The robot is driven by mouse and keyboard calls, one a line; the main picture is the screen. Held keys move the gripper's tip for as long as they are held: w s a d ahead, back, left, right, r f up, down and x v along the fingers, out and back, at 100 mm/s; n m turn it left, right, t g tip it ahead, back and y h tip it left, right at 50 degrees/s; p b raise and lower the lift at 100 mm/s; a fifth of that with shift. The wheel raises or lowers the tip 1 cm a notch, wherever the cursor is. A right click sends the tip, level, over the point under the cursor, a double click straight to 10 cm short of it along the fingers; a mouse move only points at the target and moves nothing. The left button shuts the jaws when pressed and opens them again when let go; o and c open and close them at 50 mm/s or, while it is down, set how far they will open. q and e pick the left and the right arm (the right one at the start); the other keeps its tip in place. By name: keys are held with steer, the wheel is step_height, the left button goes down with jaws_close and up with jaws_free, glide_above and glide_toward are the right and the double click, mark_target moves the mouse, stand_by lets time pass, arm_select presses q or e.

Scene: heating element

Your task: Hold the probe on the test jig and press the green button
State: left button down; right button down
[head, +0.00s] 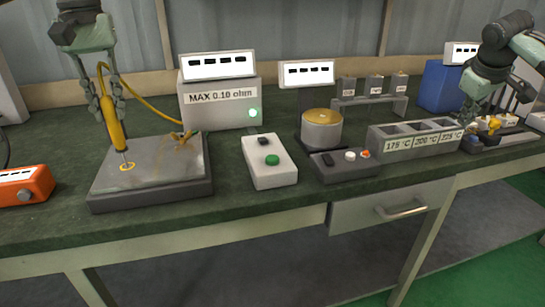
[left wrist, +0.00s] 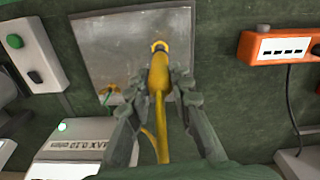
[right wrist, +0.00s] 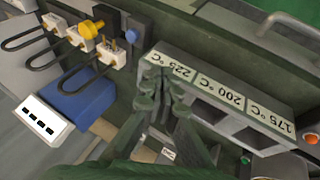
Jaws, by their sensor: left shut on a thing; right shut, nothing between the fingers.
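My left gripper (head: 110,108) is shut on the yellow probe (head: 112,124), which stands upright with its tip at the yellow ring on the grey test jig (head: 150,192). The left wrist view also shows the probe (left wrist: 159,75) between the fingers, over the jig plate (left wrist: 105,50). The green button (head: 272,160) sits on a white control box (head: 258,174) to the right of the jig; no gripper is near it. The meter marked MAX 0.10 ohm (head: 212,112) shows a lit green lamp. My right gripper (head: 475,108) is shut and empty, near the bin marked 225 °C.
A labelled three-slot bin (head: 415,141), a round brass-topped unit (head: 321,130) and a small switch box (head: 343,168) stand right of the button box. An orange meter (head: 25,185) lies at far left. Heating elements (right wrist: 70,40) sit beside the right gripper.

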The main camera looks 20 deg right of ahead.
steer(key=w+a+r+n+t, duration=0.25)
steer(key=w+a+r, duration=0.2)
steer(key=a, duration=0.25)
steer(key=w+a+r+n+t, duration=0.2)
steer(key=w+a+r+n, duration=0.15)
steer(key=a+r, duration=0.35)
steer(key=n+y, duration=0.5)
steer(key=y, duration=0.2)
glide_above(274, 159)
step_height(274, 159, down, 6)
steer(key=shift+s+r, duration=0.1)
steer(key=shift+r, duration=0.05)
steer(key=shift+f, duration=4.4)
steer(key=shift+f, duration=0.1)
steer(key=shift+f, duration=0.4)
